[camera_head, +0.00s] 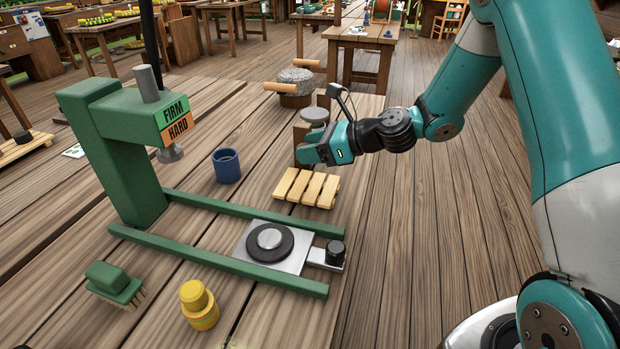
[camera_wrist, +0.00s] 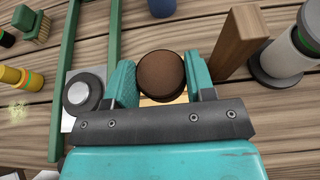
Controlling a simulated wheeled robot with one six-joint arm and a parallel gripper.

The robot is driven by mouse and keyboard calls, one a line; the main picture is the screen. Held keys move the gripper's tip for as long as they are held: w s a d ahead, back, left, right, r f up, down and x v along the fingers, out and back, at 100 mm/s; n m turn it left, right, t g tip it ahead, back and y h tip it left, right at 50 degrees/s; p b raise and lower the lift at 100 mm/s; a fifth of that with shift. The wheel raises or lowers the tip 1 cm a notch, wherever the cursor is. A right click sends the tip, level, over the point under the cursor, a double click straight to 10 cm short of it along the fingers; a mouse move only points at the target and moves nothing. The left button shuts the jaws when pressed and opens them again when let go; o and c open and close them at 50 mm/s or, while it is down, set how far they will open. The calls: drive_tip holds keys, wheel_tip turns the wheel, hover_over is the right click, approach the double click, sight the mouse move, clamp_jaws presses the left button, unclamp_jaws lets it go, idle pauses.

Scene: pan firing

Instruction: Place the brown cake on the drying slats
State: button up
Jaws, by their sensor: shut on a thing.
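My gripper (camera_wrist: 160,85) is shut on the brown cake (camera_wrist: 161,72), a round brown piece held between its two teal fingers. In the head view my gripper (camera_head: 308,156) is above and behind the drying slats (camera_head: 307,187), pale wooden strips lying side by side on the table. The cake is hidden or cannot be made out there. In the wrist view a small pale part of the slats (camera_wrist: 150,102) shows below the cake, mostly hidden by cake and gripper. I cannot tell the exact gap between cake and slats.
A wooden post (camera_wrist: 238,42) stands close to my gripper's right finger in the wrist view. A green press (camera_head: 135,150) with rails and a sliding plate stands left and in front. A blue cup (camera_head: 227,166), yellow bottle (camera_head: 199,306) and green brush (camera_head: 114,283) are on the table.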

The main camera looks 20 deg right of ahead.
sight(311, 185)
wheel_tip(311, 185, down, 7)
drive_tip(key=shift+f, duration=0.2)
idle(0.3)
drive_tip(key=shift+f+b, duration=0.15)
drive_tip(key=shift+b, duration=0.15)
drive_tip(key=o, duration=0.9)
